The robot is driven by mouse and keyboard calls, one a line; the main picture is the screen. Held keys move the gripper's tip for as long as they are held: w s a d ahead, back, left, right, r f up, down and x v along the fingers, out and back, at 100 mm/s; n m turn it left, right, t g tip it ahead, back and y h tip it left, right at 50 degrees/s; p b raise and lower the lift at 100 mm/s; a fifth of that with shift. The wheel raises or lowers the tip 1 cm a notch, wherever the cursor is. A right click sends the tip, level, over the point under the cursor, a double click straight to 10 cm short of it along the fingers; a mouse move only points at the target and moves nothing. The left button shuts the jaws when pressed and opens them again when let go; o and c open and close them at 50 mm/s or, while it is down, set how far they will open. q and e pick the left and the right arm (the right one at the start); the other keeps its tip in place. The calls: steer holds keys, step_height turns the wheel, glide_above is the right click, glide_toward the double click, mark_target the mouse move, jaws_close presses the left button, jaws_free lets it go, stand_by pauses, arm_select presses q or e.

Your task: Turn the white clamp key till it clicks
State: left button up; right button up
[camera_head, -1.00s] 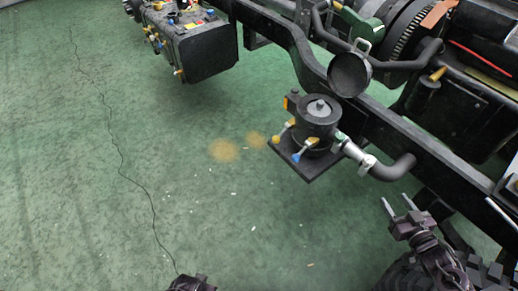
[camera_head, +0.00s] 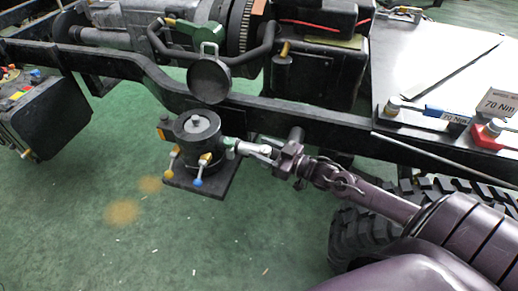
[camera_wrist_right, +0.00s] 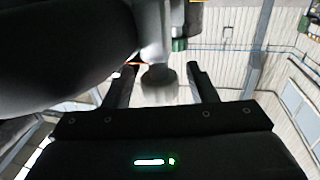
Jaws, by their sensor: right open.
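The white clamp key (camera_head: 252,149) is on the silver pipe fitting at the right side of a round black unit (camera_head: 197,128) with a square base plate. My right gripper (camera_head: 264,152) reaches in from the right, its fingertips at the key. In the right wrist view, the open fingers (camera_wrist_right: 161,72) stand either side of a pale, rounded key end (camera_wrist_right: 160,78); gaps show beside it, and I cannot tell whether either finger touches. The gripper partly hides the fitting and the black hose behind it. My left gripper is not in view.
The black frame rail (camera_head: 300,112) runs just above and behind the gripper. Yellow- and blue-tipped levers (camera_head: 197,172) stick out from the unit's front. A tire (camera_head: 358,235) lies below my right arm.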

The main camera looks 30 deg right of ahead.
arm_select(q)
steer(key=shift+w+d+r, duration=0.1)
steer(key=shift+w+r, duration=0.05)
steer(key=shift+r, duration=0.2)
arm_select(e)
steer(key=shift+w+a, duration=0.35)
steer(key=shift+w, duration=0.3)
steer(key=shift+c, duration=0.4)
steer(key=c, duration=0.9)
